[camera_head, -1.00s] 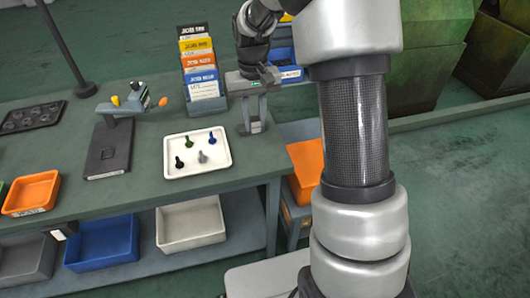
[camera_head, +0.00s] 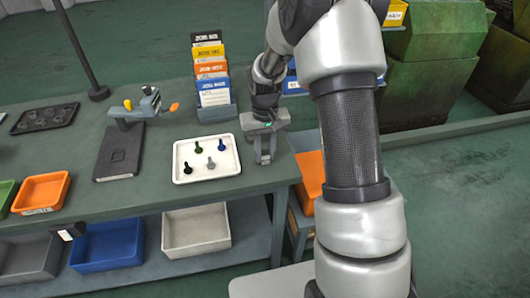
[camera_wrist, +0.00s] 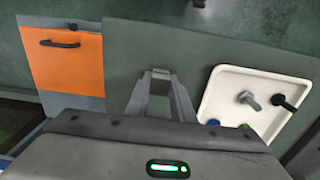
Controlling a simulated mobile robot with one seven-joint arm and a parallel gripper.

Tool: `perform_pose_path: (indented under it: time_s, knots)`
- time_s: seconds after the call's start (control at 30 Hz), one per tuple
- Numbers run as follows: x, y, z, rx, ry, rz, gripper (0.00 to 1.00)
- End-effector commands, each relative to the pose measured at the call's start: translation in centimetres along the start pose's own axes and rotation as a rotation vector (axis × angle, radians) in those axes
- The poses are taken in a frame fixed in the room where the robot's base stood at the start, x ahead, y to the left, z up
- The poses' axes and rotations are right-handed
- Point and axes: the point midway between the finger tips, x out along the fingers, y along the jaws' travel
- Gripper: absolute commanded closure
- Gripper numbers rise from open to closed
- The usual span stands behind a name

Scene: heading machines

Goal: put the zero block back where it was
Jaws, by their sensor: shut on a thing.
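My gripper (camera_head: 265,158) points down at the right end of the green bench, just right of the white tray. In the wrist view its fingers (camera_wrist: 160,78) are close together on a small grey block (camera_wrist: 160,73), which I take to be the zero block. The block is mostly hidden by the fingers, and I cannot tell whether it touches the bench. A gauge stand (camera_head: 120,150) with a dark flat base and yellow and orange knobs stands left of the tray.
The white tray (camera_head: 180,176) holds several coloured bolts close to my gripper. A card rack (camera_head: 217,112) stands behind it. A dark plate with holes (camera_head: 45,117) and an orange bin (camera_head: 40,192) lie left.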

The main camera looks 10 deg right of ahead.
Motion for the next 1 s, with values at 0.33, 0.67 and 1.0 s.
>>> perform_pose_path:
  time_s: [0.33,0.67,1.0]
  knots:
    - [0.3,0.0,0.0,0.0,-0.001,0.0,0.6]
    - [-0.7,0.0,-0.1,0.001,0.001,0.0,0.6]
    - [-7.6,0.0,-0.1,0.002,0.004,-0.001,0.6]
